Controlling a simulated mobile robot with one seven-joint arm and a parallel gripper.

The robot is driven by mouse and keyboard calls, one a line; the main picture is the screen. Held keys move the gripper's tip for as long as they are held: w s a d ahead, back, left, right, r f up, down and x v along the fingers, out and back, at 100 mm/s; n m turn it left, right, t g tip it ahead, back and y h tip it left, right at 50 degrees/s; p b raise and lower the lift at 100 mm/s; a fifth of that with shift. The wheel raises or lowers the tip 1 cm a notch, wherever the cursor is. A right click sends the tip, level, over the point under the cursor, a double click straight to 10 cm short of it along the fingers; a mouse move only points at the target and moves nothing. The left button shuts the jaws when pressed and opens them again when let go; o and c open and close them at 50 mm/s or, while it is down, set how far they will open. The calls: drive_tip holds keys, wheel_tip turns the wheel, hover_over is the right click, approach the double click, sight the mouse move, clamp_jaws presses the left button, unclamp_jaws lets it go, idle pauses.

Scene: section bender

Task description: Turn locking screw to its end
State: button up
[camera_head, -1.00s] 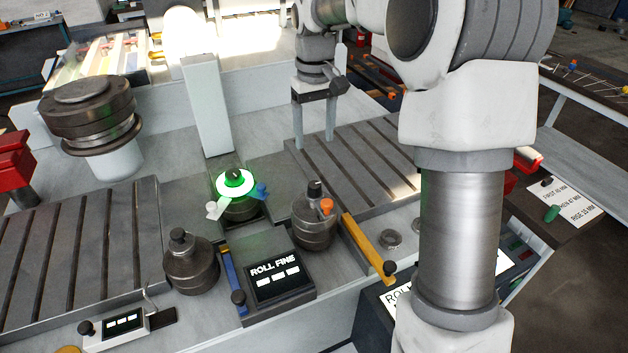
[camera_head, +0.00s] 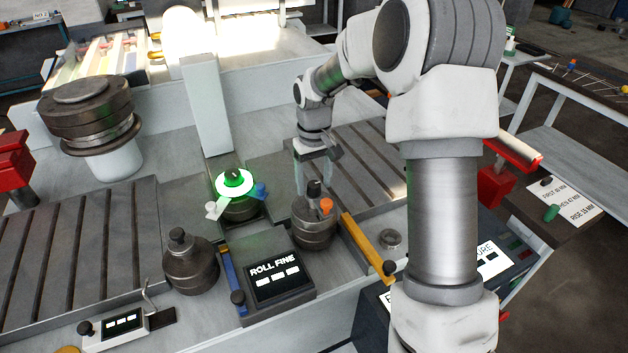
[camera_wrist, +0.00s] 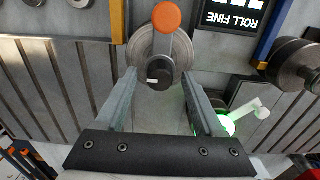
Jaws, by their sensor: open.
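The frames do not label a locking screw. A dark round roller unit (camera_head: 314,236) carries an upright black knob (camera_head: 314,189) and an orange knob (camera_head: 326,205). To its left, a similar unit has a glowing green-white ring (camera_head: 234,183) around a black centre, with a white lever (camera_head: 215,210) and a blue lever (camera_head: 261,190). My gripper (camera_head: 313,183) is open and empty, just behind and above the orange-knobbed unit. In the wrist view, the black knob (camera_wrist: 159,74) shows between my spread fingertips, with the orange knob (camera_wrist: 167,17) beyond; contact cannot be told.
A "ROLL FINE" display box (camera_head: 280,276) stands in front. A yellow bar (camera_head: 366,247) lies right of the orange-knobbed unit, and another dark knobbed roller (camera_head: 190,264) stands at left. A pale upright post (camera_head: 206,105) rises behind. The slotted plate (camera_head: 360,160) is mostly clear.

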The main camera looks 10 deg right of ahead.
drive_tip(key=shift+c, duration=0.2)
clamp_jaws()
drive_tip(key=shift+m, duration=0.3)
drive_tip(key=m+b, duration=0.1)
drive_tip(key=m, duration=0.3)
drive_tip(key=shift+m, duration=0.4)
drive_tip(key=m, duration=1)
drive_tip(key=shift+r+m+p, duration=0.15)
drive_tip(key=shift+m+p, duration=0.15)
drive_tip(key=shift+m, duration=0.1)
drive_tip(key=m+p, duration=0.1)
drive_tip(key=m, duration=0.4)
drive_tip(key=shift+p, duration=0.35)
drive_tip(key=shift+m, duration=0.4)
